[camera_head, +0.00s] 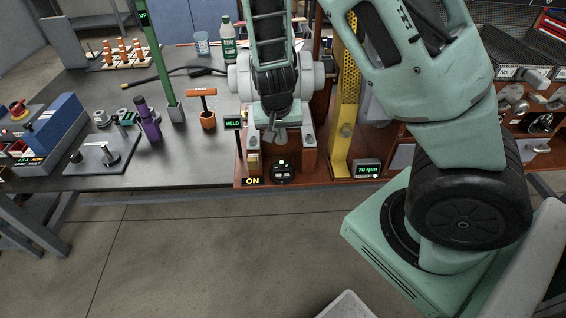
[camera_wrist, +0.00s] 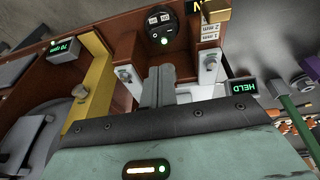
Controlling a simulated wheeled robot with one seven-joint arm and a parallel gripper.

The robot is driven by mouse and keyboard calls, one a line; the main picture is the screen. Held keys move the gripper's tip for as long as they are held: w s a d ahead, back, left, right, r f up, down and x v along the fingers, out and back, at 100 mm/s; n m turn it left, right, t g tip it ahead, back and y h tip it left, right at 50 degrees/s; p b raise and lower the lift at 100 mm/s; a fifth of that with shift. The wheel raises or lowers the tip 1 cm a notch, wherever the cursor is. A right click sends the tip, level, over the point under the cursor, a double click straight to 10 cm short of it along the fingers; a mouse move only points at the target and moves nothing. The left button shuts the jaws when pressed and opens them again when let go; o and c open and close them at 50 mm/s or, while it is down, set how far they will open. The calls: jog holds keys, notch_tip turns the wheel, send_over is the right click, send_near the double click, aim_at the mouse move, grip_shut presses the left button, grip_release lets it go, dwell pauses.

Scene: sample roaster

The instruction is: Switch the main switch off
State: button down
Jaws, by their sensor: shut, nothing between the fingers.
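A lit "ON" sign (camera_head: 252,181) is at the front edge of the brown machine base, just left of a round black unit (camera_head: 283,172) with a small display and a green light. A brass-coloured piece (camera_wrist: 217,14) stands beside the partly cut-off sign in the wrist view; I cannot tell whether it is the main switch's lever. The round unit also shows in the wrist view (camera_wrist: 163,25). My gripper (camera_head: 279,136) is above the base, behind the round unit. In the wrist view its fingers (camera_wrist: 158,84) are shut and empty, pointing toward the unit without visible contact.
A "HELD" sign (camera_head: 233,123) stands close left of my gripper. A yellow perforated post (camera_head: 345,110) and a "70 rpm" display (camera_head: 367,169) are to the right. An orange-handled tool (camera_head: 207,110) and a purple tool (camera_head: 148,120) stand on the grey bench at left.

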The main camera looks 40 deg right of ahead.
jog(key=b, duration=0.2)
send_near(286, 166)
jog(key=x, duration=0.5)
jog(key=shift+w+f, duration=0.15)
jog(key=shift+f, duration=0.05)
jog(key=shift+d+f, duration=0.1)
jog(key=shift+f, duration=0.45)
jog(key=shift+d+f+b, duration=0.25)
jog(key=shift+f+b, duration=0.1)
jog(key=shift+f, duration=0.2)
jog(key=shift+a+r, duration=0.1)
jog(key=shift+r, duration=0.15)
jog(key=shift+p, duration=0.3)
